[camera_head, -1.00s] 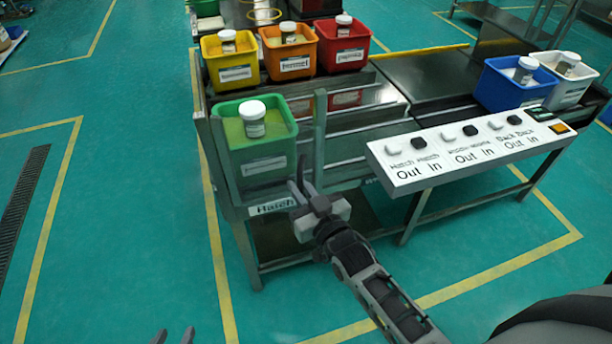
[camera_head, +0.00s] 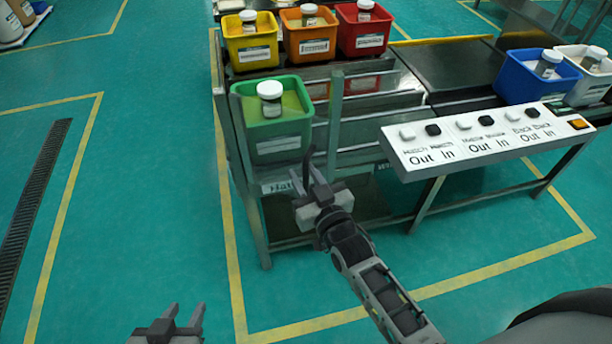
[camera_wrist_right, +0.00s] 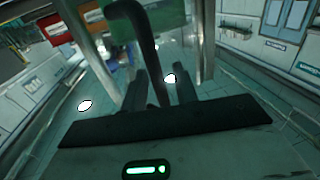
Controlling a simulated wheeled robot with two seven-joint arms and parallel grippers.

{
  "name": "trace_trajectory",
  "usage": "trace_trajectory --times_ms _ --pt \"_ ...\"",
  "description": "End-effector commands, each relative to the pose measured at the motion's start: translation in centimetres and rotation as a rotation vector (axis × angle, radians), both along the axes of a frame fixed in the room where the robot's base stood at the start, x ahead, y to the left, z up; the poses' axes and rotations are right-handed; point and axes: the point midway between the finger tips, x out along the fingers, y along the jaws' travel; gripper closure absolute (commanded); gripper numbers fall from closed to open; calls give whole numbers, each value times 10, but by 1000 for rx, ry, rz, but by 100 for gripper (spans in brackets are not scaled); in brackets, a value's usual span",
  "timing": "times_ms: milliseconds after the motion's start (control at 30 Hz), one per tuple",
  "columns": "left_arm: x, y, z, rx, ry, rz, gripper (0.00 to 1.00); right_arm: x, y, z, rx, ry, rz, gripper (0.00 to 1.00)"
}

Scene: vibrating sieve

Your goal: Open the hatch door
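The hatch door, a grey metal-framed front panel with a white "Hatch" label (camera_head: 280,187), is at the near left end of the sieve machine, and looks shut. A dark curved handle (camera_head: 309,158) stands beside the label; it also shows in the right wrist view (camera_wrist_right: 143,40). My right gripper (camera_head: 308,183) is at this handle, partly hiding the label. In the right wrist view its fingers (camera_wrist_right: 160,90) are apart, with the handle's lower end between them and gaps at the sides. I cannot tell whether they touch. My left gripper (camera_head: 183,317) is open and empty at the bottom edge.
A green bin (camera_head: 272,140) with a white-lidded jar sits behind the hatch. Yellow, orange and red bins (camera_head: 357,40) stand behind it. A white button panel (camera_head: 490,140) juts out to the right. Blue and white bins are further right. The floor at left is clear.

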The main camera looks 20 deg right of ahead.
Motion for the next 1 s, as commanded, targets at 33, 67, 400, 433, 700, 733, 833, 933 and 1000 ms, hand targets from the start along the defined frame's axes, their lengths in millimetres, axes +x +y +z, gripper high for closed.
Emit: trace_trajectory --times_ms 33,67,400,433,700,733,833,933,1000 --pt "0 0 0 0 1 0 64 0 0 0 1 0 -1 71" --pt "0 0 0 0 1 0 64 0 0 0 1 0 -1 71" --pt "-1 0 -1 2 5 -1 64 -23 -4 -2 0 4 -1 71" --pt "-2 1 -1 2 5 -1 64 -29 -5 -2 0 4 -1 71" --pt "-3 1 -5 5 7 -4 64 -94 -15 -2 0 5 0 71" --pt "-3 1 -5 5 7 -5 64 -101 -16 -2 0 5 0 71" --pt "-3 1 -6 5 8 -5 64 -122 -19 -2 0 4 0 71" --pt "-3 1 -6 4 7 -6 64 -138 -21 -1 0 4 0 71" --pt "-3 1 -6 4 7 -6 64 -147 -22 -1 1 2 0 71"
